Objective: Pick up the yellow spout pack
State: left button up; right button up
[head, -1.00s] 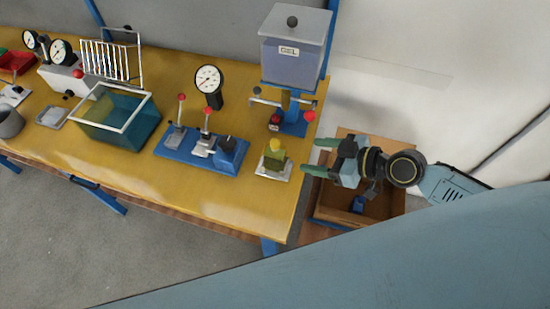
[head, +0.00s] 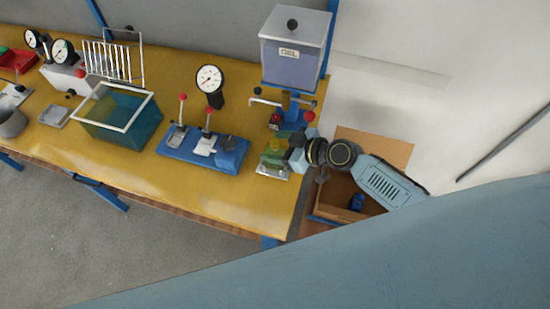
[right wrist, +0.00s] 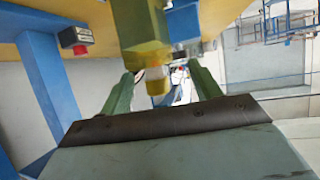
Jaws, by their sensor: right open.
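The yellow spout pack (head: 277,146) stands on a small pale plate (head: 270,172) at the right end of the yellow bench. In the head view it is partly hidden by my right gripper (head: 280,148). That gripper is open, with its green fingers at either side of the pack. My left gripper is not in view.
A grey gel tank (head: 295,50) on a blue stand is just behind. A blue lever fixture (head: 200,152) sits to the left, beside a teal bin (head: 140,125). An open cardboard box (head: 328,200) is below the bench's right edge.

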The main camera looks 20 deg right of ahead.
jog(key=shift+w+a+f, duration=0.2)
jog(key=shift+w+a, duration=0.1)
grip_shut()
jog(key=shift+r, duration=0.1)
dwell(0.4)
